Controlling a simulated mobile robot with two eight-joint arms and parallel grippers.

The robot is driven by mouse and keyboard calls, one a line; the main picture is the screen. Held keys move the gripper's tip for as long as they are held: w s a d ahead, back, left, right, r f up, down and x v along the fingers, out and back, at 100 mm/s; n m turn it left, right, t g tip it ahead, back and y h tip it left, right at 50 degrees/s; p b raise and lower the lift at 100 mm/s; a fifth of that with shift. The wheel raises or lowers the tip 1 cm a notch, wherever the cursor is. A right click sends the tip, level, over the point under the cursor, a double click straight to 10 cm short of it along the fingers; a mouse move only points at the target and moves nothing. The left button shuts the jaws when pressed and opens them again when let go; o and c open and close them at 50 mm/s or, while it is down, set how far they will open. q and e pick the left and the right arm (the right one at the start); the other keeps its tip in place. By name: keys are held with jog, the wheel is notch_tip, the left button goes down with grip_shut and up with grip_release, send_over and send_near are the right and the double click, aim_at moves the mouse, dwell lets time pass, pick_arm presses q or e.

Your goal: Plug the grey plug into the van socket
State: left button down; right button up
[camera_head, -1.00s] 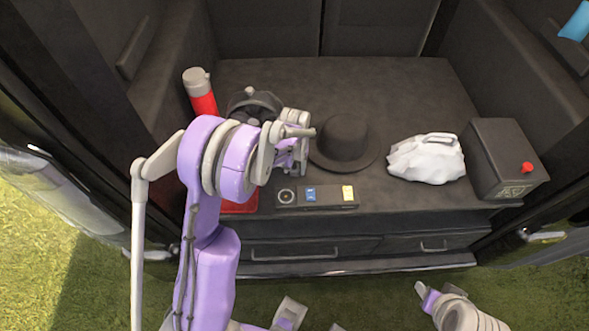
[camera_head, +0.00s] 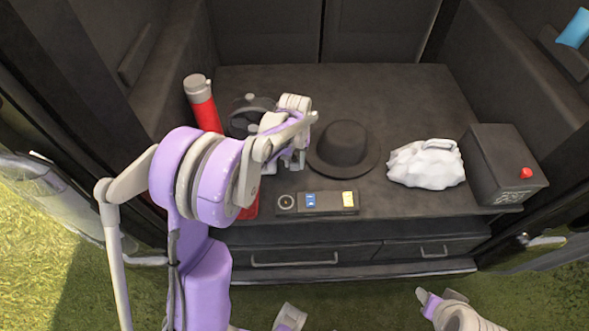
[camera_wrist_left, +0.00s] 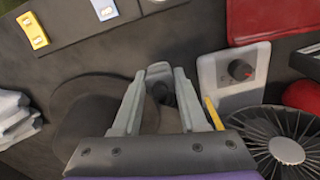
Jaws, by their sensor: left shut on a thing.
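My left gripper (camera_head: 290,150) is in the van's load area, left of the black hat. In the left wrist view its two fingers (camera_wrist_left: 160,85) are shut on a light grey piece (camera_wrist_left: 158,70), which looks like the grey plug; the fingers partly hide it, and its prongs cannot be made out. The round van socket (camera_head: 286,202) is at the left end of a black panel with a blue and a yellow switch, nearer the load area's front edge than the gripper. The plug is apart from it. My right gripper (camera_head: 428,298) is low outside the van; its jaws are unclear.
A black hat (camera_head: 345,145), a white bag (camera_head: 427,164) and a black box with a red knob (camera_head: 503,165) stand to the right. A red flask (camera_head: 203,105) and a fan (camera_wrist_left: 285,145) are on the left. A light plate with a dial (camera_wrist_left: 234,72) lies beside the fan.

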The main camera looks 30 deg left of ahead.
pick_arm(q)
jog(key=shift+r, duration=1.4)
send_over(286, 203)
jog(key=shift+r+b, duration=0.25)
jog(key=shift+b, duration=0.05)
jog(key=shift+f, duration=0.1)
jog(key=shift+f+b, duration=2.15)
jog(key=shift+f, duration=0.65)
jog(key=shift+f+b, duration=0.5)
jog(key=shift+f, duration=0.05)
jog(key=shift+c, duration=1.8)
grip_release()
